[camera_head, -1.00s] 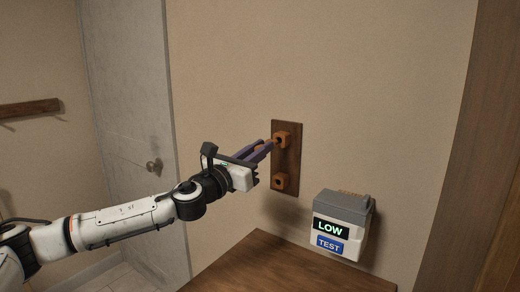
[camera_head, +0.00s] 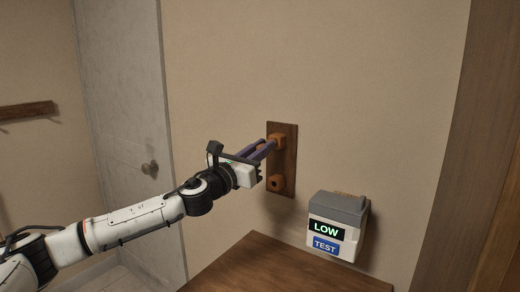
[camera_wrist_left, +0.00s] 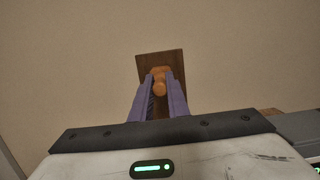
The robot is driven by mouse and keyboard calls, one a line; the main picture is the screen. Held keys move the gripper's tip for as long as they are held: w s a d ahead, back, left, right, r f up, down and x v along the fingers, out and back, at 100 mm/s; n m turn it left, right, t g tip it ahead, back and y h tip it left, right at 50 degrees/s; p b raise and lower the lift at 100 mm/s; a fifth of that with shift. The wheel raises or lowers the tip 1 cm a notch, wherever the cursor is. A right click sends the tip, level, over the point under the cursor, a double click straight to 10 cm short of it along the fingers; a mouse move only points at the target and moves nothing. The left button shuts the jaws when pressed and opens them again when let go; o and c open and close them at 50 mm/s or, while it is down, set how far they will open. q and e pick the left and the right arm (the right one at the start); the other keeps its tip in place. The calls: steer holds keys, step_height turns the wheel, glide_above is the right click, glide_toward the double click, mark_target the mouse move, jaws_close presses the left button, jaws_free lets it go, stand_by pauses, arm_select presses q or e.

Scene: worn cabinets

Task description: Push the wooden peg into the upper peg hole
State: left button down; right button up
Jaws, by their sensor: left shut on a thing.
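A dark wooden board (camera_head: 287,166) on the wall carries two orange-brown blocks. The upper block with the upper peg hole (camera_head: 279,141) has its opening hidden by my fingers. The lower block (camera_head: 275,184) shows a dark, empty hole. My left gripper (camera_head: 269,145) has purple fingers pointing at the upper block, with the tips right at it. In the left wrist view the fingers are shut on the wooden peg (camera_wrist_left: 159,88), whose rounded orange end shows between them, in line with the upper block (camera_wrist_left: 160,71). How deep the peg sits cannot be seen. My right gripper is out of view.
A grey-and-white box (camera_head: 338,226) reading LOW and TEST is on the wall at lower right. A wooden tabletop (camera_head: 285,268) lies below. A grey door (camera_head: 120,150) stands at left. The wall around the board is clear.

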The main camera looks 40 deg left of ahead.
arm_select(q)
steer(key=shift+w, duration=0.55)
steer(key=c, duration=1.6)
jaws_free()
steer(key=shift+c, duration=0.2)
steer(key=shift+s+f, duration=0.2)
steer(key=s+f+b, duration=0.1)
steer(key=s+b, duration=0.7)
steer(key=s, duration=0.1)
steer(key=shift+s+d+f, duration=0.25)
steer(key=shift+s+d, duration=0.05)
steer(key=shift+d, duration=0.05)
